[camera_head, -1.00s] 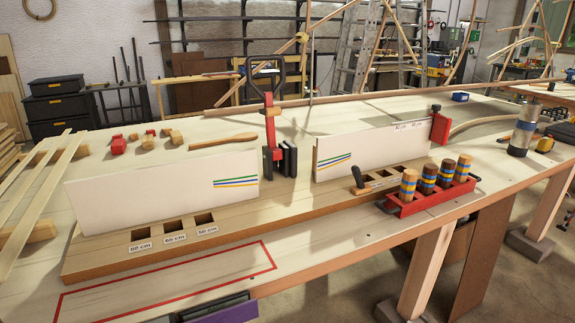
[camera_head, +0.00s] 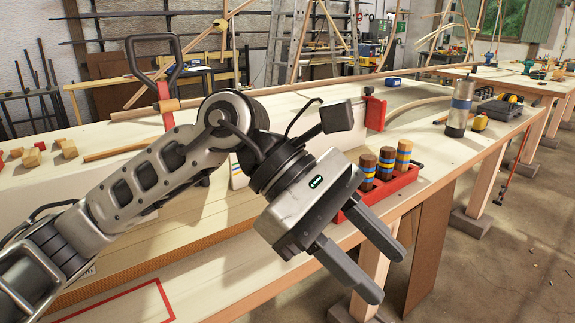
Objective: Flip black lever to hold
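My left gripper (camera_head: 382,270) is open and empty, its two fingers apart and pointing down and right. It is in front of the bench's front edge, below the red tray. The small black lever by the slotted plank does not show now; my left arm covers that area. The long wooden plank (camera_head: 225,255) is partly hidden by the arm too. A red clamp with a black loop handle (camera_head: 178,75) stands upright behind my arm. My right gripper is not in view.
A red tray (camera_head: 392,189) with wooden pegs banded in blue and yellow stands close to my gripper. A red block (camera_head: 374,112) is behind it. A grey canister (camera_head: 459,108) stands farther right.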

